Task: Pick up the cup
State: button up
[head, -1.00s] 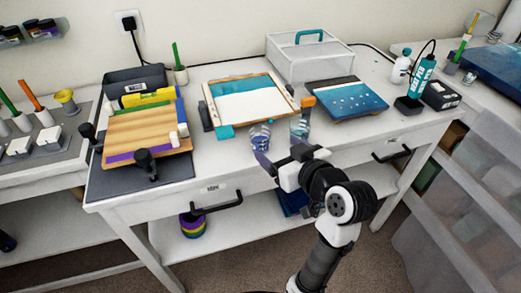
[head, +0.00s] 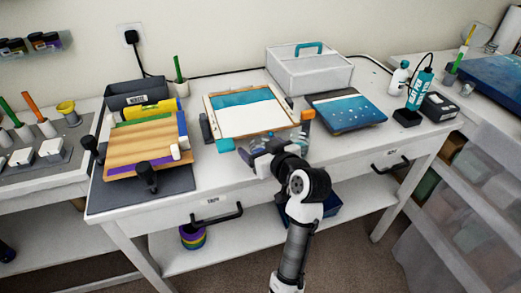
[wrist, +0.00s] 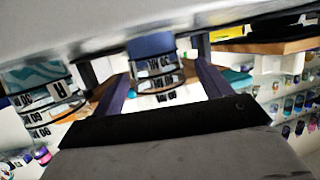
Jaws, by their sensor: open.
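My gripper (head: 258,149) is open at the front edge of the white workbench, just in front of the framed tray. In the wrist view, my gripper (wrist: 160,86) has its two dark fingers apart. A clear measuring cup (wrist: 154,66) with black printed markings and a blue band shows between them; I cannot tell whether either finger touches it. A second clear cup (wrist: 38,98) with teal in it stands outside the fingers at the left of the wrist view. In the head view my gripper and arm largely hide the cups.
A wood-framed tray (head: 209,102) lies behind my gripper. A blue panel (head: 345,110) lies to its right, near an orange-capped item (head: 307,116). A wooden board (head: 140,150) with clamps is at left. A lidded white box (head: 310,76) stands behind.

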jog(key=c, duration=1.1)
jog(key=shift+r+b, duration=0.1)
jog(key=shift+b, duration=0.25)
jog(key=shift+s+r, duration=0.1)
jog(key=shift+s+d+p, duration=0.6)
jog(key=shift+s+d, duration=0.85)
jog(key=shift+s, duration=1.15)
jog(key=shift+s+d+p, duration=0.65)
jog(key=shift+s+d, duration=0.8)
jog(key=shift+s, duration=1.1)
jog(key=shift+s+d+p, duration=0.6)
jog(key=shift+s+d, duration=0.85)
jog(key=shift+s, duration=1.15)
